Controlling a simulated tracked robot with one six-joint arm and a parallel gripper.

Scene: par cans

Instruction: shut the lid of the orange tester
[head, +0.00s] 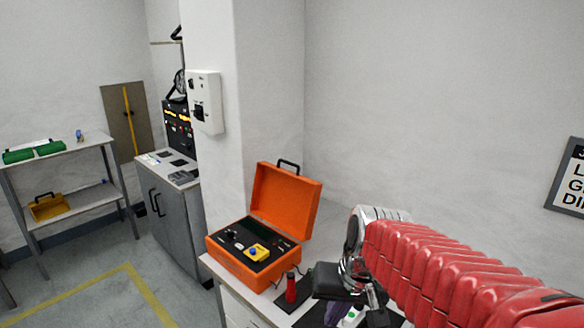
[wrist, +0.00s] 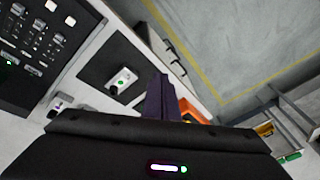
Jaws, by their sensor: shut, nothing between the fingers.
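The orange tester (head: 232,262) sits on the near bench with its lid (head: 285,199) standing open, tilted slightly back on the far side. A black handle tops the lid, and the panel inside carries a yellow block with a blue knob. My gripper (head: 333,314) hangs over the bench to the right of the tester, apart from it. Its purple fingers are shut and empty; they also show in the wrist view (wrist: 160,92). There a small orange part of the tester (wrist: 190,118) shows behind the fingers, mostly hidden.
A red cylinder (head: 291,288) stands between tester and gripper. A pale device with a green button (wrist: 122,79) lies on a black mat below my gripper. A white pillar (head: 222,150) rises behind the tester. A shelf (head: 65,148) and grey cabinet (head: 178,215) stand left; floor between is clear.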

